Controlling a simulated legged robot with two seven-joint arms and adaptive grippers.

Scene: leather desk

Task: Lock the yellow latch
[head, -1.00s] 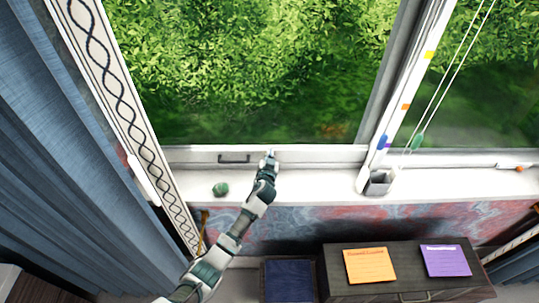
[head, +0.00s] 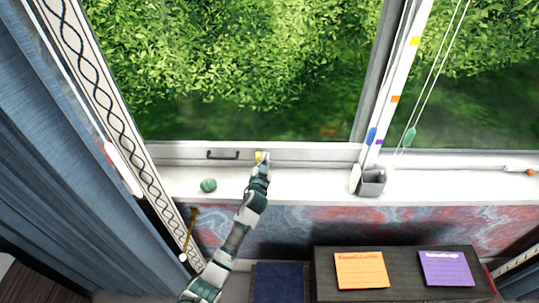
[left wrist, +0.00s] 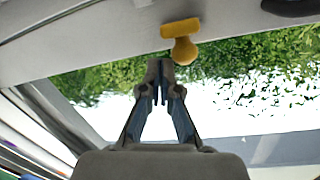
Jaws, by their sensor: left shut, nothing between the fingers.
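The yellow latch (head: 261,157) is on the white lower window frame, right of the dark handle (head: 222,155). In the left wrist view the latch (left wrist: 181,38) shows as a yellow bar with a rounded knob below it. My left gripper (head: 263,163) is at the frame just in front of the latch and hides part of it. In the left wrist view my left gripper (left wrist: 161,80) is shut and empty, with its tips just beside the knob; I cannot tell if they touch. My right gripper is not in view.
The white sill (head: 310,184) holds a green lump (head: 208,185) at left and a grey cup (head: 371,183) at right. Curtains (head: 75,190) hang at left. A dark cabinet (head: 403,262) with orange and purple notes stands below. The sill between lump and cup is mostly free.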

